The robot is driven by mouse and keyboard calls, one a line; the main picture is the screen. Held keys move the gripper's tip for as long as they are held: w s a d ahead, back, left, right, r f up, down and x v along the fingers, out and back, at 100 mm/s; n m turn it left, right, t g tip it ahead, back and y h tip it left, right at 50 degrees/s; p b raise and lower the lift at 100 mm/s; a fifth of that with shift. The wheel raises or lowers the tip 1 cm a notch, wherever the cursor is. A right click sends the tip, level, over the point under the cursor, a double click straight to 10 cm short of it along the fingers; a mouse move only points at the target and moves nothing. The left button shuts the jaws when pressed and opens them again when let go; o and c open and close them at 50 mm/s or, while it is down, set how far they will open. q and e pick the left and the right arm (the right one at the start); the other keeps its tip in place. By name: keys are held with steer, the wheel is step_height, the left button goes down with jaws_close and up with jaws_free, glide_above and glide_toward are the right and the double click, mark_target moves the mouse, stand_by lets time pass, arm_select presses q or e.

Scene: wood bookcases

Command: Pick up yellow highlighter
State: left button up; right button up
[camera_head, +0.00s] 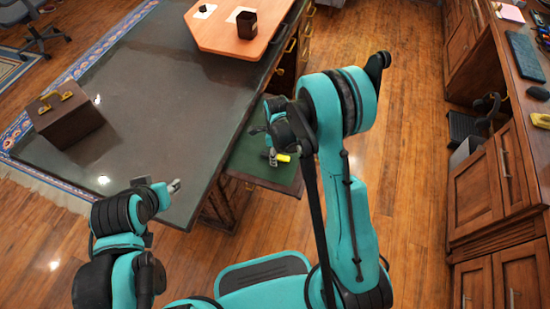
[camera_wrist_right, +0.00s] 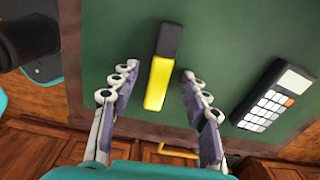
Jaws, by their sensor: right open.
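The yellow highlighter (camera_wrist_right: 158,84) with a black cap lies on the green bottom of an open drawer (camera_wrist_right: 225,45). In the head view the highlighter (camera_head: 284,158) shows as a small yellow spot beside my right gripper (camera_head: 272,156). My right gripper (camera_wrist_right: 156,90) is open over the drawer, with one finger on each side of the yellow body in the wrist view. The fingers look apart from it; the height gap is hard to judge. My left gripper (camera_head: 175,186) is near the desk's front edge, away from the highlighter; its fingers are too small to read.
A calculator (camera_wrist_right: 268,100) lies in the drawer to the right of the highlighter. A dark box (camera_head: 65,120) with a gold handle and an orange-brown board (camera_head: 225,35) with a dark cup (camera_head: 246,24) are on the desk (camera_head: 150,90). Wooden cabinets (camera_head: 490,190) stand at the right, with open floor between.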

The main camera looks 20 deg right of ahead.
steer(key=shift+r, duration=0.1)
steer(key=c, duration=1)
steer(key=shift+o, duration=0.2)
steer(key=shift+r, duration=0.1)
